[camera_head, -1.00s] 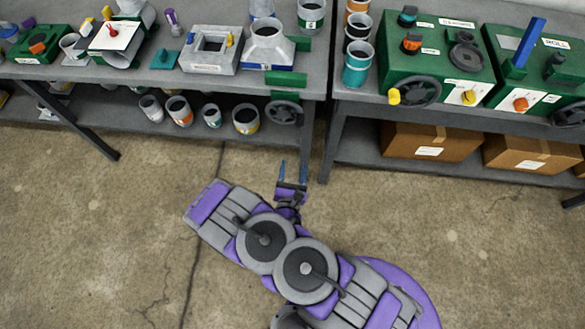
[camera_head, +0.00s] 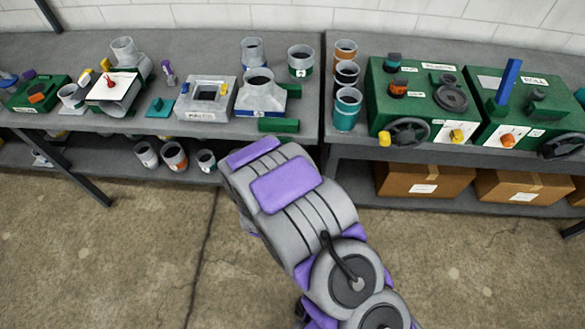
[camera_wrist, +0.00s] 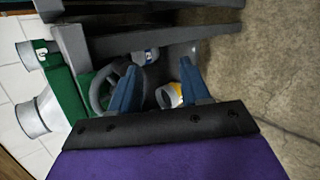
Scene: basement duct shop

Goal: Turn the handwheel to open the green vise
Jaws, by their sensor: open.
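The green vise (camera_head: 279,125) sits at the front edge of the left bench in the head view, its two green jaw blocks apart. Its dark handwheel is hidden behind my arm there. In the wrist view the grey handwheel (camera_wrist: 97,92) shows beside the green vise body (camera_wrist: 64,92). My gripper (camera_wrist: 158,86) is open in the wrist view, with two blue fingers spread wide. The left finger overlaps the wheel's right side in the picture; I cannot tell whether they touch. Nothing is held. My gripper is hidden in the head view.
Cups (camera_head: 174,156) stand on the shelf below the left bench; a pale cup (camera_wrist: 166,97) shows between the fingers in the wrist view. A duct fitting (camera_head: 260,95) stands behind the vise. Green machines (camera_head: 420,95) stand on the right bench. The floor in front is clear.

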